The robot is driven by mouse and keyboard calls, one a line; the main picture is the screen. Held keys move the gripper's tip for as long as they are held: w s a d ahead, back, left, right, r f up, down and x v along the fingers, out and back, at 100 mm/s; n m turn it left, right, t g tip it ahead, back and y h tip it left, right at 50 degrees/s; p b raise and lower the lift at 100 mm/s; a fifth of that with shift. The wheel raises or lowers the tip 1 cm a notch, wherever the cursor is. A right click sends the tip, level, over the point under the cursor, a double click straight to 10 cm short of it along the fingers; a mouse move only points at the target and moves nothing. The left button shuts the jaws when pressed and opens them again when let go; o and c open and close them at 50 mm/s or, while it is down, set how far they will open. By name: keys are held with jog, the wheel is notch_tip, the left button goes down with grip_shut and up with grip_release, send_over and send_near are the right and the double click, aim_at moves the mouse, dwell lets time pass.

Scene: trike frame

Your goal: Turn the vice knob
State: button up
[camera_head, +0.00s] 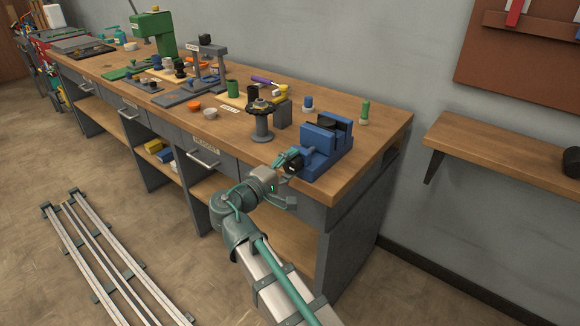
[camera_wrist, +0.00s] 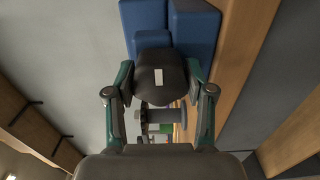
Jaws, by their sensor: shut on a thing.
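The blue vice (camera_head: 325,145) stands at the right end of the workbench, near its front edge. Its black knob (camera_head: 291,165) faces the front, and my gripper (camera_head: 287,160) is at it. In the wrist view the vice body (camera_wrist: 200,28) fills the top, with the dark knob (camera_wrist: 158,82) below it, bearing a small white mark. In the wrist view my gripper (camera_wrist: 160,85) has one finger on each side of the knob and is shut on it. The contact points are partly hidden behind the knob.
The wooden workbench (camera_head: 385,128) holds a round-topped stand (camera_head: 262,122) left of the vice and a green-topped peg (camera_head: 365,112) behind it. A green press (camera_head: 155,35) stands farther left. A wall shelf (camera_head: 500,150) is at the right. Floor rails (camera_head: 110,255) lie in front.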

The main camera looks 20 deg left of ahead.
jog(key=o, duration=1.1)
jog(key=shift+o, duration=0.2)
jog(key=v, duration=1.2)
